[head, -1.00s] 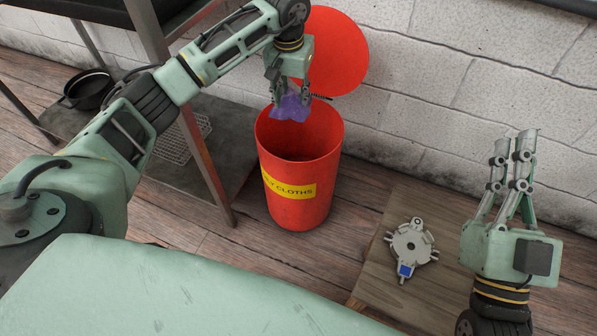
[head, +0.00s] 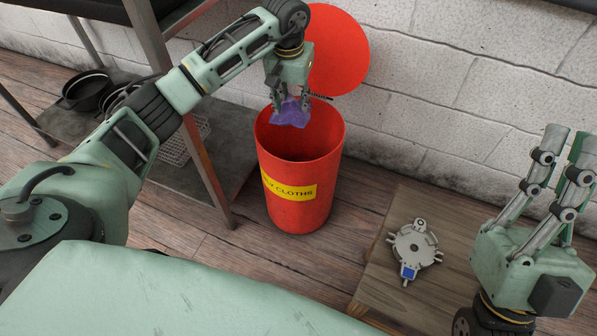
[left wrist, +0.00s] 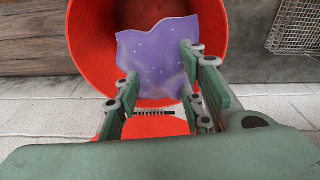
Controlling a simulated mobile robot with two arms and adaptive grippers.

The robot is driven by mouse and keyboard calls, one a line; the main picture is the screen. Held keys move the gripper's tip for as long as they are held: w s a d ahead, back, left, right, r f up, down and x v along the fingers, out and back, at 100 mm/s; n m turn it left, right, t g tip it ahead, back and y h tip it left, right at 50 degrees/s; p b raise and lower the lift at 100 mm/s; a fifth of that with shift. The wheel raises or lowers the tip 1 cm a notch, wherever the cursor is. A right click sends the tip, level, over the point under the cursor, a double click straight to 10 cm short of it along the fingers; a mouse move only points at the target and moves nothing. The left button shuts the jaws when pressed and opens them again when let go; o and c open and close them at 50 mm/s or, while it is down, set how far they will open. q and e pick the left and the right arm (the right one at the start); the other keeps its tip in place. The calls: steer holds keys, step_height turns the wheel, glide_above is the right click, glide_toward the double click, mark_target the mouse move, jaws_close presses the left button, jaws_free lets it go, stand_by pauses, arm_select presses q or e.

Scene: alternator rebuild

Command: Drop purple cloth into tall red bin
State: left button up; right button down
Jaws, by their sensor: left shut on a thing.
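The purple cloth (head: 290,116) hangs from my left gripper (head: 291,100), which is shut on it. Gripper and cloth are over the open mouth of the tall red bin (head: 300,205), toward its back rim. In the left wrist view the dotted cloth (left wrist: 155,58) spreads between and past the fingers, with the red bin's rim (left wrist: 218,50) around it. The bin stands upright, with a yellow label and its round red lid (head: 338,55) raised behind it. My right gripper (head: 568,140) is at the far right, fingers up, apart and empty.
A low wooden table (head: 380,275) right of the bin bears a grey round part (head: 413,245) with a blue patch. A metal rack (head: 200,160) stands left of the bin, with black pans (head: 88,92) and a wire basket on its lower shelf. A block wall is behind.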

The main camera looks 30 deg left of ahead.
arm_select(q)
steer(key=o, duration=1.1)
steer(key=shift+r, duration=0.1)
steer(key=r, duration=0.4)
steer(key=s+r, duration=0.1)
steer(key=r, duration=0.6)
steer(key=shift+s+d+r, duration=0.15)
steer(key=shift+s+r, duration=0.05)
steer(key=shift+r, duration=0.2)
steer(key=shift+f, duration=0.1)
